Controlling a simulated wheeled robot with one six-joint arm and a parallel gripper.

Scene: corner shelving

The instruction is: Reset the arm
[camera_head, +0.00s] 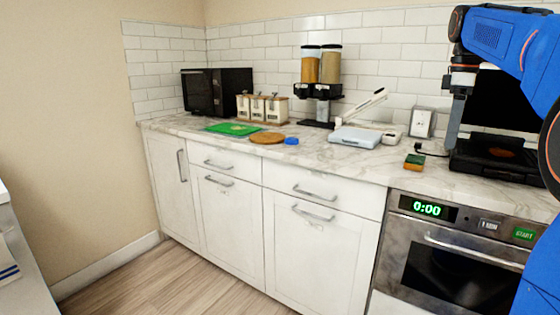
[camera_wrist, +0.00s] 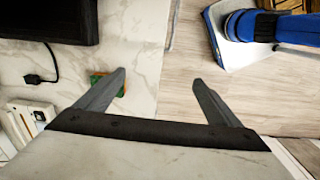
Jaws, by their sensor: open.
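My gripper (camera_head: 456,122) is at the right of the head view, pointing down in front of the black appliance on the marble counter. In the wrist view my gripper (camera_wrist: 160,82) shows two grey fingers spread apart with nothing between them. A green and orange sponge (camera_head: 414,162) lies on the counter left of the gripper. In the wrist view the sponge (camera_wrist: 98,80) is partly hidden behind one finger. My blue arm fills the right edge of the head view.
The marble counter (camera_head: 340,158) holds a black microwave (camera_head: 217,92), a green board (camera_head: 233,129), canisters (camera_head: 262,108), a dispenser (camera_head: 321,85), a white scale (camera_head: 356,137) and a black appliance (camera_head: 497,158). An oven (camera_head: 455,255) stands below. The wood floor (camera_head: 170,285) is clear.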

